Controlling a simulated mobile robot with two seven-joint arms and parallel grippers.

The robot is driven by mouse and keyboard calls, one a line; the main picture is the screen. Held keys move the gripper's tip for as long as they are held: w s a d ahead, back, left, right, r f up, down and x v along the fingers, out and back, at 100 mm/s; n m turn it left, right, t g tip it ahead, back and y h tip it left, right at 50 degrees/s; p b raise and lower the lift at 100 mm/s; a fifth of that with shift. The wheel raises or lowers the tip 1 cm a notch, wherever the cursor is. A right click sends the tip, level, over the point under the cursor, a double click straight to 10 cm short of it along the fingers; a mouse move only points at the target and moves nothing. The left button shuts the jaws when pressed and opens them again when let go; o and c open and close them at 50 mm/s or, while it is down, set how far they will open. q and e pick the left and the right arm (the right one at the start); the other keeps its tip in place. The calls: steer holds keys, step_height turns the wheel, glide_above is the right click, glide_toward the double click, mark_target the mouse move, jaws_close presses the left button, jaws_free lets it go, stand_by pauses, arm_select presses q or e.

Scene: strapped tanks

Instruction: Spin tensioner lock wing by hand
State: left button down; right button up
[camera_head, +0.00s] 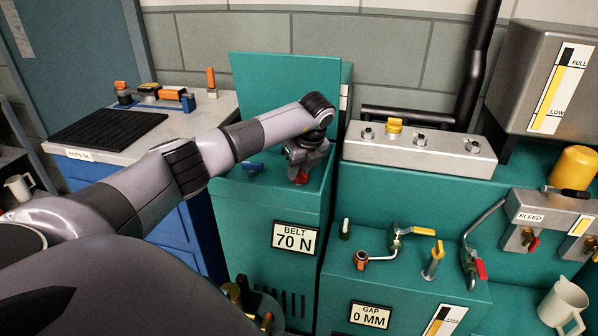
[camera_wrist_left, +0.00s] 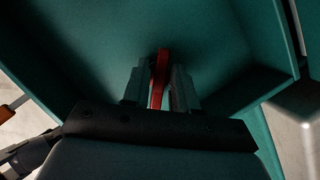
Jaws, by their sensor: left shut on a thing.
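My left gripper (camera_head: 303,172) reaches down over the top of the teal cabinet marked BELT 70 N (camera_head: 258,215). It is shut on a red wing (camera_head: 302,178), presumably the tensioner lock wing, whose lower end shows just below the fingers. In the left wrist view, the red wing (camera_wrist_left: 160,70) stands upright between the two fingers of my left gripper (camera_wrist_left: 161,88). The fingers hide the wing's sides and its base is not clear. A small blue handle (camera_head: 252,167) sits on the same cabinet top, left of the gripper. My right gripper is not in view.
A raised teal lid (camera_head: 285,90) stands behind the gripper. A metal block with knobs (camera_head: 420,148) is to the right, beside a black pipe (camera_head: 478,65). A lower teal cabinet with yellow-handled valves (camera_head: 405,285) stands front right. A bench with a black mat (camera_head: 108,128) is left.

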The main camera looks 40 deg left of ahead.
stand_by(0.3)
arm_select(q)
steer(key=shift+n+g, duration=0.3)
steer(key=shift+n, duration=0.7)
steer(key=n+g, duration=0.1)
steer(key=n, duration=0.2)
steer(key=shift+n+g, duration=0.5)
steer(key=shift+n, duration=0.7)
steer(key=shift+n+g+b, duration=0.3)
steer(key=shift+n+b, duration=0.5)
steer(key=shift+n, duration=0.4)
